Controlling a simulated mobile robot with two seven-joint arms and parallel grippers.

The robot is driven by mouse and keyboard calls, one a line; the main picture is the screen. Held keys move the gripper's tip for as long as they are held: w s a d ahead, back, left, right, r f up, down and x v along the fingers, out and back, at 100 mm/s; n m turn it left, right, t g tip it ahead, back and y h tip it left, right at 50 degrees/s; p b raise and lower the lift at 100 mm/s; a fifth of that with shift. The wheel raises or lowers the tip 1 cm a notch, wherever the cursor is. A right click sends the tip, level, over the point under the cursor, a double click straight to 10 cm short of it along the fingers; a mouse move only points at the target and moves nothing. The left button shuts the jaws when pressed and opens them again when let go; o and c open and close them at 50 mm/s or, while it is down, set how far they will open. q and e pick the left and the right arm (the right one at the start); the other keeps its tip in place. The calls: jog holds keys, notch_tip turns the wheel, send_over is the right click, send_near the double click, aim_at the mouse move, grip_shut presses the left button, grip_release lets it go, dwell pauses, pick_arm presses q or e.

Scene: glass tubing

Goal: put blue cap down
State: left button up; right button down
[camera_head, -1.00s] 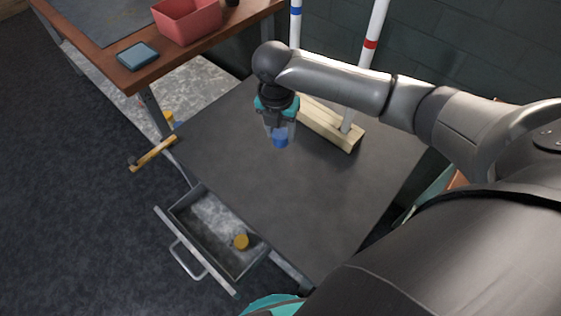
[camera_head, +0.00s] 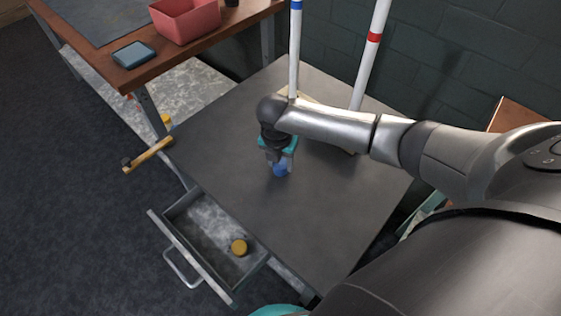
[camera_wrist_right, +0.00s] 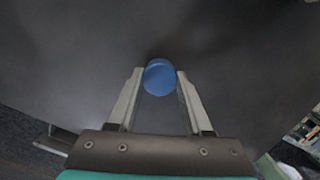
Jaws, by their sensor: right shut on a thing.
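The blue cap (camera_head: 281,169) is between the fingertips of my right gripper (camera_head: 279,163), over the middle of the dark tabletop (camera_head: 270,210). In the right wrist view the blue cap (camera_wrist_right: 160,76) shows as a round blue piece, with one finger of my right gripper (camera_wrist_right: 158,80) against each side. The gripper is shut on it. The cap is at or close to the table surface; I cannot tell whether it touches. My left gripper is not in view.
A wooden rack with a blue-banded tube (camera_head: 295,50) and a red-banded tube (camera_head: 370,55) stands behind my right arm. A wooden bench (camera_head: 165,65) carries a red bin (camera_head: 185,20). The tabletop's front is clear.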

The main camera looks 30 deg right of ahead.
aim_at(278, 169)
jog(key=shift+f, duration=0.15)
jog(key=c, duration=0.7)
grip_release()
jog(key=o, duration=0.3)
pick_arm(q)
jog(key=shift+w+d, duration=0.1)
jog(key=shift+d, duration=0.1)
pick_arm(e)
jog(key=shift+o, duration=0.4)
jog(key=shift+r, duration=0.2)
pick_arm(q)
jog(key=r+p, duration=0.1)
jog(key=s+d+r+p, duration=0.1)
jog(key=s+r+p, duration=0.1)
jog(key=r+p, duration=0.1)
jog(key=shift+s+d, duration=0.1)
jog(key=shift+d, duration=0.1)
pick_arm(e)
notch_tip(278, 169, up, 12)
jog(key=s+a, duration=0.1)
jog(key=shift+a, duration=0.2)
